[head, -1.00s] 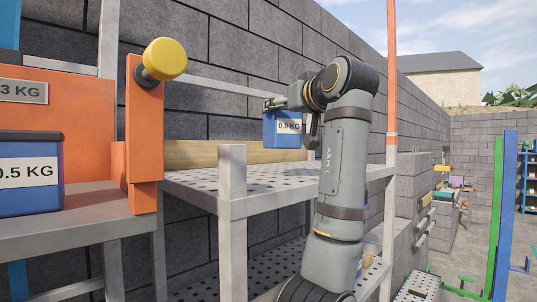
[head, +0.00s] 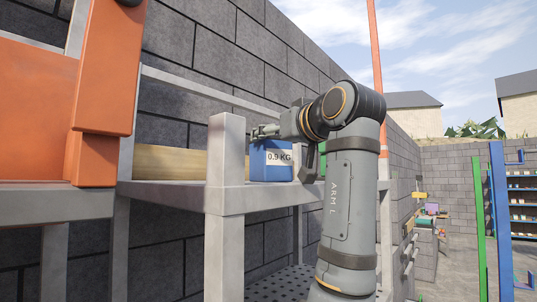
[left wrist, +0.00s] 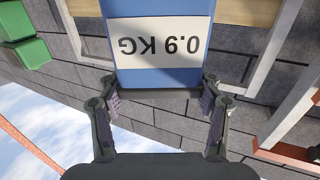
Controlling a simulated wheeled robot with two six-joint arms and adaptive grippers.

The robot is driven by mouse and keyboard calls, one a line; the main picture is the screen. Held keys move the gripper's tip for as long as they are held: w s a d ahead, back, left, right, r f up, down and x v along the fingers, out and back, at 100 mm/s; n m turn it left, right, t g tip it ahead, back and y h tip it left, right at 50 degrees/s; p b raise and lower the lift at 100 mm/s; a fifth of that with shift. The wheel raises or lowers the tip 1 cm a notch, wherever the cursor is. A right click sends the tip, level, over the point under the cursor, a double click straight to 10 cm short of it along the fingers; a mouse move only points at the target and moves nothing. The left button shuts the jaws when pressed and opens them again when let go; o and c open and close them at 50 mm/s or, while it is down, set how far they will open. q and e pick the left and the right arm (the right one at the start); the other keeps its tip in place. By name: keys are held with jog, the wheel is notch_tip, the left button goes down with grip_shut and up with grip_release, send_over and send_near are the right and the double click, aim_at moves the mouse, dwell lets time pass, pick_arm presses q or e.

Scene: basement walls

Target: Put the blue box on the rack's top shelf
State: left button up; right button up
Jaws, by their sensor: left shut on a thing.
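The blue box (head: 272,165) with a white 0.9 KG label is upright at the rack's top shelf (head: 265,197) in the head view. Its underside is at about shelf level; I cannot tell whether it touches the shelf. My left gripper (head: 284,146) is shut on the box, with one finger along its upper edge and one at its right side. In the left wrist view the box (left wrist: 160,68) fills the top middle, label upside down, between the fingers of the left gripper (left wrist: 160,95). My right gripper is out of view.
A grey rack post (head: 225,210) stands left of the box. A wooden board (head: 165,160) lies along the shelf's back, before a block wall (head: 200,60). An orange part (head: 104,95) stands at the left. Green boxes (left wrist: 25,45) show in the left wrist view.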

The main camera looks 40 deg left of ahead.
pick_arm(q)
jog(key=shift+s+d, duration=0.15)
jog(key=shift+d, duration=0.15)
jog(key=shift+s+d, duration=0.2)
jog(key=shift+d, duration=0.15)
jog(key=o, duration=1.5)
jog(key=shift+w, duration=0.1)
jog(key=shift+c, duration=0.2)
jog(key=o, duration=0.3)
jog(key=shift+a+f, duration=0.1)
jog(key=shift+a, duration=0.15)
jog(key=shift+o, duration=0.2)
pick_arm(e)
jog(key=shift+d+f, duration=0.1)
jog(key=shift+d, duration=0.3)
pick_arm(q)
jog(key=shift+d, duration=0.1)
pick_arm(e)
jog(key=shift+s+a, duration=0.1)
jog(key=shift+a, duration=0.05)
